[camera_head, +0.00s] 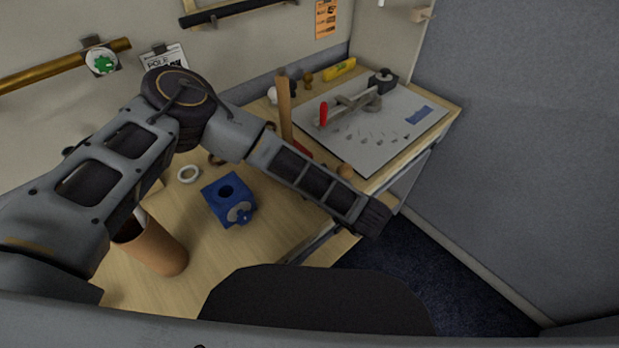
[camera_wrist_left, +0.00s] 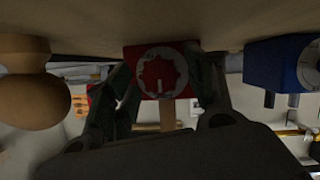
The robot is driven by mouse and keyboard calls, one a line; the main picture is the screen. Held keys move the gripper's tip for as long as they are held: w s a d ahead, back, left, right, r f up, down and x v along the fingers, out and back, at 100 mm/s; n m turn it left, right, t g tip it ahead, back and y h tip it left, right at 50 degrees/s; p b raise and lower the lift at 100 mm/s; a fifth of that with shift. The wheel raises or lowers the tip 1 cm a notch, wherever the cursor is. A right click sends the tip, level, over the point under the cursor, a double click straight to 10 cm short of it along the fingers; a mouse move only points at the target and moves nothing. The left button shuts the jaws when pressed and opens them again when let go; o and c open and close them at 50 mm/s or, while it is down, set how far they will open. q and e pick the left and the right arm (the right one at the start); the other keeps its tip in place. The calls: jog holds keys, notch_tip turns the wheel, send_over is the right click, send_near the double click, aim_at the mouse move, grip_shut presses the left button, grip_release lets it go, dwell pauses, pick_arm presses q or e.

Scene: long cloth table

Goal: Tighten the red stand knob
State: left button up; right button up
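The red stand (camera_wrist_left: 181,92) shows in the left wrist view as a red block with a round, lobed red knob (camera_wrist_left: 160,73) on a pale disc, bearing a light mark. In the head view only a sliver of the red stand (camera_head: 303,149) shows behind my left arm, with a wooden pole (camera_head: 285,108) rising upright by it. My left gripper (camera_wrist_left: 163,88) is open, one dark finger on each side of the red block, facing the knob. I cannot tell whether either finger touches it. My right gripper is not in view.
A blue stand (camera_head: 221,190) with a grey knob and a white ring (camera_head: 188,174) lie left of the red stand. A grey board (camera_head: 398,137) holds a red-handled clamp (camera_head: 323,113). A round wooden piece (camera_wrist_left: 30,85) is close to the gripper.

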pick_arm(q)
jog(key=c, duration=0.9)
jog(key=shift+c, duration=0.2)
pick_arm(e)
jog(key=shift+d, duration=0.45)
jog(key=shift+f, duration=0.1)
pick_arm(q)
jog(key=shift+d+m+b, duration=0.1)
jog(key=shift+m+b, duration=0.3)
jog(key=shift+m, duration=0.1)
jog(key=shift+m+g+y, duration=0.3)
jog(key=shift+g+y, duration=0.1)
jog(key=shift+w+m+y+b, duration=0.1)
jog(key=shift+m+y+b, duration=0.2)
jog(key=shift+m+b, duration=0.35)
jog(key=shift+g, duration=0.4)
jog(key=shift+m+y+b, duration=0.3)
jog(key=shift+m+b, duration=0.05)
jog(key=shift+b, duration=0.05)
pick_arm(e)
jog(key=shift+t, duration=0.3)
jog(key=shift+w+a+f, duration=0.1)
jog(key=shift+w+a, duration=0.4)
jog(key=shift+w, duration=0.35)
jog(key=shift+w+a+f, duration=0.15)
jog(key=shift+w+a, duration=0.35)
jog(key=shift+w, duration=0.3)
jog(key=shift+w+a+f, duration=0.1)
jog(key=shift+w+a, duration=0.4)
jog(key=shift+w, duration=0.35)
